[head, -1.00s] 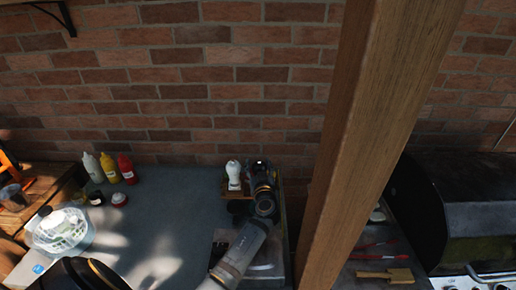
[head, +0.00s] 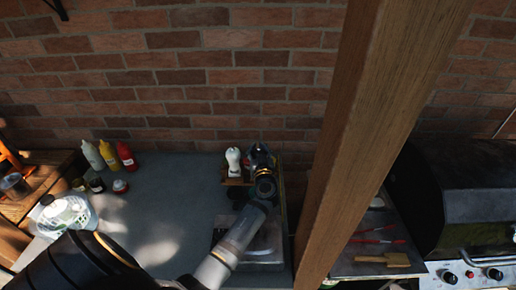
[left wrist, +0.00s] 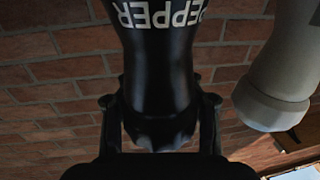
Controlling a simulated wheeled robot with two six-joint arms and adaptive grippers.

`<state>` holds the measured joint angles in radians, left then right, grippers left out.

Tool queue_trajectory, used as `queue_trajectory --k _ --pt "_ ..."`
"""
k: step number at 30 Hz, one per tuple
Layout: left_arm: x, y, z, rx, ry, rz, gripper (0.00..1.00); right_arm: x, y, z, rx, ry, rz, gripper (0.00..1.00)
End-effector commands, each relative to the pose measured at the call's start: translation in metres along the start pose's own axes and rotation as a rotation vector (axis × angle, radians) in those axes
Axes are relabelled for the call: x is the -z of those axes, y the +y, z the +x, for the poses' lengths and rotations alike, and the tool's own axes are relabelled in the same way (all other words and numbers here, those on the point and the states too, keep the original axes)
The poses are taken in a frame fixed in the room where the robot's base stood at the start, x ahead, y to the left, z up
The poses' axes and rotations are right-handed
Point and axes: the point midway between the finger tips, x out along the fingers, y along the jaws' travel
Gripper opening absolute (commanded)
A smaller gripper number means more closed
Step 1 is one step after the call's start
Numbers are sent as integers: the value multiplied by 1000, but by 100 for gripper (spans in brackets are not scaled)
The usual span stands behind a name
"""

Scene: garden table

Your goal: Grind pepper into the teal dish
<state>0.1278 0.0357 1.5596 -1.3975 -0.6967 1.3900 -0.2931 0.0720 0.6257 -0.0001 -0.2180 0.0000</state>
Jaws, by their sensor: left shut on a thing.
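My left gripper (head: 259,157) is at the back right of the grey counter, close beside the white shaker (head: 234,162). In the left wrist view the left gripper (left wrist: 160,115) is shut on a black pepper mill (left wrist: 158,65), one finger on each side. Its white PEPPER lettering appears upside down there. In the head view I cannot separate the mill from the dark gripper. A small dark round thing (head: 235,193) stands in front of the shaker's wooden stand; I cannot tell its colour. I cannot make out a teal dish. My right gripper is not in view.
A brick wall (head: 200,90) rises behind the counter (head: 165,190). A wooden post (head: 350,140) stands just right of my arm, with a black grill (head: 460,200) beyond. The counter's middle is clear.

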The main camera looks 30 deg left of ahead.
Motion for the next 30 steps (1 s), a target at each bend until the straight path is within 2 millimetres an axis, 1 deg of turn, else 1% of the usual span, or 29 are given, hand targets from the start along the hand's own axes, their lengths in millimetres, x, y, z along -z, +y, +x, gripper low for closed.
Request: queue_trajectory --k 10,17,23,30 --pt "-2 0 -1 -1 -5 -1 5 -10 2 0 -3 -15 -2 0" --pt "-4 1 -1 -34 -5 1 4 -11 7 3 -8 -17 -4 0" --pt "-5 4 -1 -142 -3 2 4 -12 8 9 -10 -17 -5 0" --pt "-3 11 -3 -347 -4 4 3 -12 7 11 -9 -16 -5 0"
